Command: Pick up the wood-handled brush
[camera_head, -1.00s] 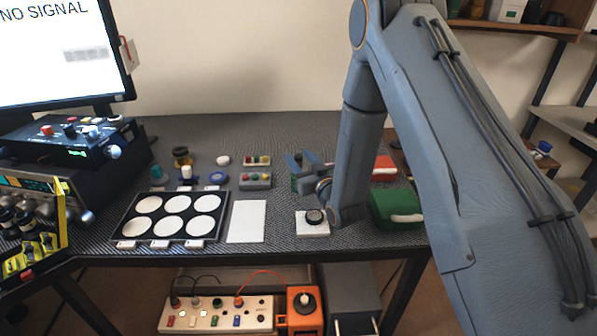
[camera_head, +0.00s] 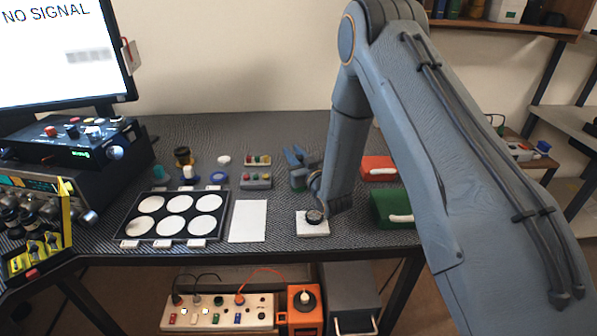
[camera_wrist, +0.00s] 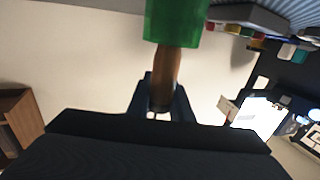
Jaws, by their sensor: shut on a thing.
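My gripper (camera_head: 297,160) is over the middle right of the workbench, its fingers pointing toward the back. In the wrist view the gripper (camera_wrist: 160,108) is shut on the brown wooden handle of the brush (camera_wrist: 165,72). The handle's far end meets a green cylinder-like part (camera_wrist: 176,22) at the top of the picture. I cannot tell whether that is a holder around the brush or part of the brush itself. The brush's bristles do not show. In the head view the brush is too small or hidden by my gripper to make out.
Below my gripper sits a white pad with a black ring (camera_head: 313,225). A green box (camera_head: 393,210) and a red box (camera_head: 378,168) are to the right. A tray with white discs (camera_head: 177,216) and a white sheet (camera_head: 248,222) lie left. A monitor (camera_head: 60,55) stands far left.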

